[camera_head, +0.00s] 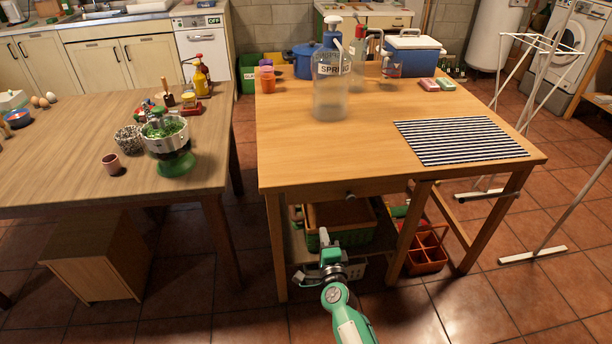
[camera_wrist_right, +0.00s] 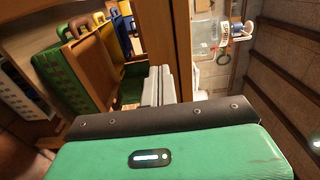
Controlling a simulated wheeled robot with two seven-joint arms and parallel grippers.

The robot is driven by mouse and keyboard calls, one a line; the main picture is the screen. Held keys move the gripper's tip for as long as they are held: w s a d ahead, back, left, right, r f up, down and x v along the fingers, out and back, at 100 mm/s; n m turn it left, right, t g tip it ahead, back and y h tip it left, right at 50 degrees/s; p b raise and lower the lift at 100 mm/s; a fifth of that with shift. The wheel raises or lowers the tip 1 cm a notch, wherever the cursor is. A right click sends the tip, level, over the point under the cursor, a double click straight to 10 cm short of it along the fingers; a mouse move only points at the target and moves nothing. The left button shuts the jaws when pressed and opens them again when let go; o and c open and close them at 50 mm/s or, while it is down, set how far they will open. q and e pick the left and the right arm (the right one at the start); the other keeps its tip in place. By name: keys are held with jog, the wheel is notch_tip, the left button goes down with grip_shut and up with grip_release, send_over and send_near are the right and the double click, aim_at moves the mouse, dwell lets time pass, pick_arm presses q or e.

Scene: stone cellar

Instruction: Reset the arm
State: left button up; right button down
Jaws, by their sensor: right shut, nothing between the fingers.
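My right gripper (camera_head: 325,240) is in front of the wooden table, below the level of its top, with its fingers pointing up and away from me. It is shut and holds nothing. Its fingers (camera_wrist_right: 158,86) also show in the right wrist view, close together, beside the table's wooden edge. My right arm comes in from the bottom of the head view. My left gripper does not show in either view.
Another table (camera_head: 60,180) is at the left. A white drying rack (camera_head: 545,90) stands at the right.

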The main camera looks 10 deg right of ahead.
jog(key=s+d+f+n+g+y+p, duration=0.1)
jog(key=s+d+f+n+g+p, duration=0.3)
jog(key=s+f, duration=0.95)
jog(key=s+a+f+n+g+y+p, duration=0.15)
jog(key=s+f+n+g, duration=0.35)
jog(key=s+f+n, duration=0.85)
pick_arm(q)
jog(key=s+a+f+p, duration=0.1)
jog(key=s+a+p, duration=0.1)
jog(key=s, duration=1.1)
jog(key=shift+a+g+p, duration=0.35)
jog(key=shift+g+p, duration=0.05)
jog(key=shift+p, duration=0.3)
pick_arm(e)
jog(key=s+d+f+g+h, duration=0.1)
jog(key=s+d+f, duration=0.3)
jog(key=s, duration=0.6)
jog(key=s+d+f+n+g+h, duration=0.1)
jog(key=s+d+f+g, duration=0.3)
jog(key=s, duration=0.6)
jog(key=s+d+f+n+g+h, duration=0.1)
jog(key=s+d+f+g, duration=0.2)
jog(key=s+f, duration=0.3)
jog(key=s+d, duration=0.1)
jog(key=s, duration=0.3)
jog(key=shift+w+n, duration=0.1)
jog(key=shift+n, duration=0.15)
